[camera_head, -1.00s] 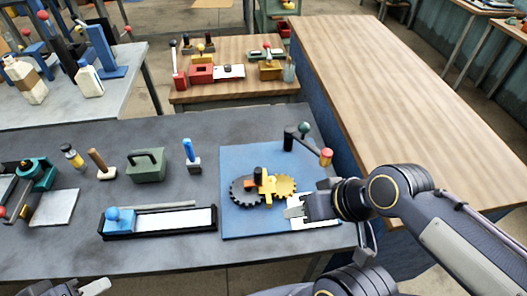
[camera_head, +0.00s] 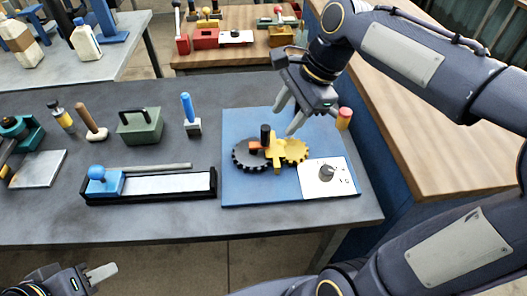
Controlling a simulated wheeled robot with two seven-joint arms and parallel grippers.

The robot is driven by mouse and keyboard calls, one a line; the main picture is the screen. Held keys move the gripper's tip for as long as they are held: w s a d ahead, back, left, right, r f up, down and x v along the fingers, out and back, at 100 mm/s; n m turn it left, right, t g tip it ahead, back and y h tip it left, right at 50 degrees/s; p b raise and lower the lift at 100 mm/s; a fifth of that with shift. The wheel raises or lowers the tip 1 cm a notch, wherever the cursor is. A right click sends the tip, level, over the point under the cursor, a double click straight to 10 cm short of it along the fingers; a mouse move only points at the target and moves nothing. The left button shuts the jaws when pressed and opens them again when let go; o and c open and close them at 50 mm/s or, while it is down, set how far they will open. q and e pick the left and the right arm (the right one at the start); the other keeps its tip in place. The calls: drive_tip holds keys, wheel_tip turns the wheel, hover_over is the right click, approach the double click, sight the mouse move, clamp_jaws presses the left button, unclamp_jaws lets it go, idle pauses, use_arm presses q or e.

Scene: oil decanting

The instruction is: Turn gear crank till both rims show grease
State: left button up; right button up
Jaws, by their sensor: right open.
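The blue board (camera_head: 240,190) lies on the grey bench. Grease on the rims cannot be made out. My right gripper (camera_head: 285,119) is open and empty, fingers pointing down above the board's back, behind the yellow gear. My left gripper (camera_head: 100,273) is at the bottom left, away from the board.
Left are a sharpening tray (camera_head: 165,183), a blue-handled tool (camera_head: 188,110), a green box (camera_head: 140,126) and a wooden-handled tool (camera_head: 92,120). A wooden bench (camera_head: 400,140) stands right.

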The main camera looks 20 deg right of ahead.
sight(266, 127)
drive_tip(key=w+f+m, duration=0.1)
drive_tip(key=w+m+b, duration=0.1)
drive_tip(key=w, duration=0.1)
drive_tip(key=w+f+m+g+b, duration=0.1)
drive_tip(key=m, duration=0.1)
drive_tip(key=shift+w+a+f, duration=0.2)
drive_tip(key=shift+a+f, duration=0.1)
drive_tip(key=shift+f, duration=0.05)
drive_tip(key=shift+w+f, duration=0.1)
drive_tip(key=shift+f, duration=0.05)
drive_tip(key=b+x, duration=0.1)
drive_tip(key=x, duration=0.6)
drive_tip(key=shift+a+f, duration=0.1)
drive_tip(key=shift+a, duration=0.1)
use_arm(q)
wheel_tip(266, 127, down, 5)
drive_tip(key=shift+r, duration=0.1)
